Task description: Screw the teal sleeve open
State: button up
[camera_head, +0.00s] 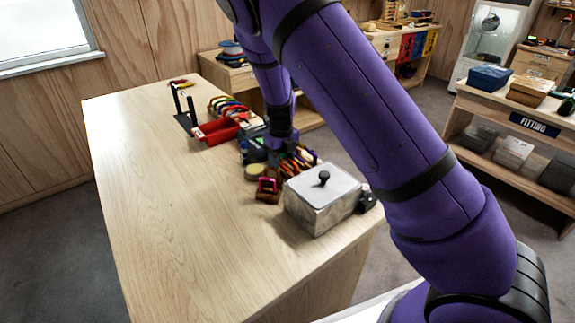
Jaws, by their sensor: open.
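My purple arm reaches down over the far right part of the wooden table (170,185). My gripper (268,148) is at its lower end, low among the small gear; its fingertips are small and partly lost among the things around it. I cannot make out the teal sleeve in this view; it may be hidden or too small to tell. A pinkish-red metal piece (267,185) stands on a small brown block in front of the gripper. I cannot tell whether the gripper touches anything.
A grey metal box (318,205) with a black knob stands at the table's near right edge. A red tray (215,131) and a black stand (184,115) are farther back. Multicoloured gear (298,160) lies behind the box. The table's left side is clear.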

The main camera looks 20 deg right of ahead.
jog(key=shift+s+a, duration=0.1)
jog(key=shift+a, duration=0.25)
jog(key=shift+r, duration=0.25)
jog(key=shift+r, duration=1.2)
jog(key=shift+d, duration=0.1)
jog(key=shift+w+d, duration=0.25)
jog(key=shift+d, duration=0.4)
